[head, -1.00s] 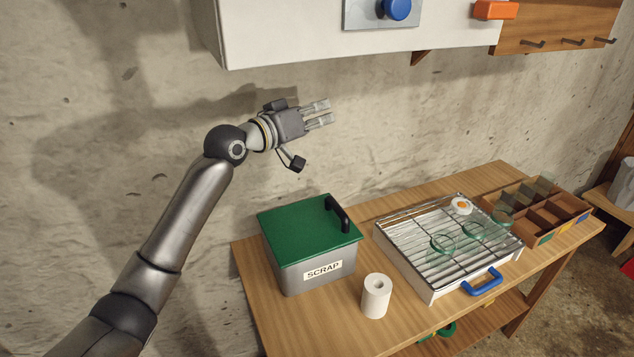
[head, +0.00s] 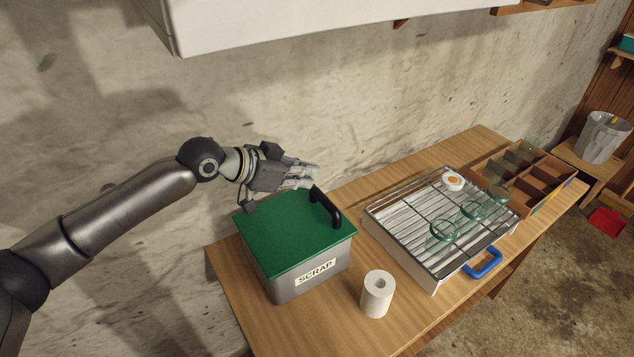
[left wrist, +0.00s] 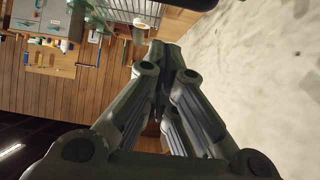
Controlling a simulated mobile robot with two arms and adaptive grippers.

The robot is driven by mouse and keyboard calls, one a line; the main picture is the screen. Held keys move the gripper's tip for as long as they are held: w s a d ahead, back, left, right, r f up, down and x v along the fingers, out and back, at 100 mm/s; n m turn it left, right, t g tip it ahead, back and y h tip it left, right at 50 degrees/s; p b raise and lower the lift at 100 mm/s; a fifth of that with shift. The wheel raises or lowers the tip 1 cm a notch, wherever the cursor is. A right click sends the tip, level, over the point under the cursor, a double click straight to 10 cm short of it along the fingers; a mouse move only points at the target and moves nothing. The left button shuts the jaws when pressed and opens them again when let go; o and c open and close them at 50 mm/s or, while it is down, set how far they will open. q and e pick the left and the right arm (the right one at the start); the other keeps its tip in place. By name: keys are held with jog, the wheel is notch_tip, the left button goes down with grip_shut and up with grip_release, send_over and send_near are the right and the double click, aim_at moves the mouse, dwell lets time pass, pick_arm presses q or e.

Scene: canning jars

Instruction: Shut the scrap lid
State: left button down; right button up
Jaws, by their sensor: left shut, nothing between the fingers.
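The grey scrap bin (head: 305,283) stands on the near left of the bench, with a SCRAP label on its front. Its green lid (head: 285,235) lies flat across the top, and I see no gap along the front edge. A black handle (head: 327,207) stands at the lid's right side. My left gripper (head: 314,177) is shut and empty, just behind the handle and above the lid's back edge. I cannot tell if it touches the handle. The shut fingers (left wrist: 163,100) fill the middle of the left wrist view. My right gripper is out of view.
A white roll (head: 376,294) stands right of the bin. A wire-rack tray (head: 410,262) with glass jar pieces and a blue handle lies further right, then a divided wooden box (head: 537,182). A white cabinet (head: 300,22) hangs above. The wall is close behind.

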aim_at(320, 214)
pick_arm(q)
jog(key=d+f, duration=0.1)
jog(key=w+f+p, duration=0.1)
jog(key=d+f, duration=0.1)
jog(key=f, duration=0.1)
jog(key=shift+w+d, duration=0.3)
jog(key=shift+w, duration=0.05)
jog(key=shift+f, duration=0.35)
jog(key=shift+w+f+p, duration=0.1)
jog(key=shift+f+p, duration=0.2)
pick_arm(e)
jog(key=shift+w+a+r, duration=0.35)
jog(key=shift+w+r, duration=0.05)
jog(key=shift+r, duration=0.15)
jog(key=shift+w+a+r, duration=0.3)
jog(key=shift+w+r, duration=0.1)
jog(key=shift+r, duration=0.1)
pick_arm(q)
jog(key=shift+d+f+b, duration=0.2)
jog(key=shift+f+b, duration=0.4)
jog(key=shift+b, duration=0.05)
jog(key=shift+w, duration=0.1)
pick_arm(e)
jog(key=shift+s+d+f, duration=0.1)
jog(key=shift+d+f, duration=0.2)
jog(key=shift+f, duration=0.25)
pick_arm(q)
jog(key=shift+r, duration=0.15)
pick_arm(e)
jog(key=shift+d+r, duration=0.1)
